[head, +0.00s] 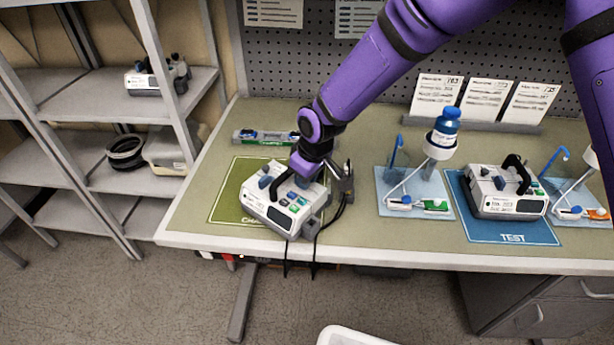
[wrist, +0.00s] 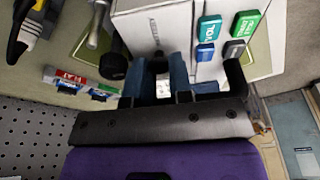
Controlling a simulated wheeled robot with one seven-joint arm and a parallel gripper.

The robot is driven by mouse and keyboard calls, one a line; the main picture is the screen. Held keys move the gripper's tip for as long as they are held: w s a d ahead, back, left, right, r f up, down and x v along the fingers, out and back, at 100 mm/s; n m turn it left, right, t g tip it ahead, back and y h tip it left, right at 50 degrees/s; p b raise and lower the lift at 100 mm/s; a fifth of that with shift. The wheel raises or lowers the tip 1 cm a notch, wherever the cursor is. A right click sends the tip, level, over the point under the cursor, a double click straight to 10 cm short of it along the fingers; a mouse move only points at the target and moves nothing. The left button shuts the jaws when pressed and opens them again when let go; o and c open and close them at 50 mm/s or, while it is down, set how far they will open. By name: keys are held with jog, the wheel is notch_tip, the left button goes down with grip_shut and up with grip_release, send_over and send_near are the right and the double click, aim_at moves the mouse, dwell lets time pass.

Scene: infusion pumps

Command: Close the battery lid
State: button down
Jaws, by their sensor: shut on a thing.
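A white infusion pump (head: 282,205) with a small screen, coloured buttons and a black handle (head: 272,187) stands on the green mat (head: 228,205) at the table's left front. My gripper (head: 305,167) is at the top of this pump, pointing down. In the wrist view its two blue-grey fingers (wrist: 163,84) are shut close together and appear to be on the handle, whose dark ends (wrist: 235,78) show on either side. The white pump body (wrist: 153,33) lies just beyond. I cannot make out the battery lid; my gripper hides part of the pump.
A second pump (head: 507,190) stands on the blue TEST mat (head: 487,232). A stand with a blue bottle (head: 446,126) is left of it. A small tray (head: 265,137) lies behind the green mat. Black cables hang over the front edge. A shelf (head: 110,105) stands at left.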

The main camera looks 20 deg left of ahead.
aim_at(314, 191)
dwell(0.3)
jog(key=c, duration=1)
grip_release()
jog(key=shift+r, duration=0.1)
jog(key=v, duration=1)
jog(key=shift+r, duration=0.25)
jog(key=shift+d, duration=0.1)
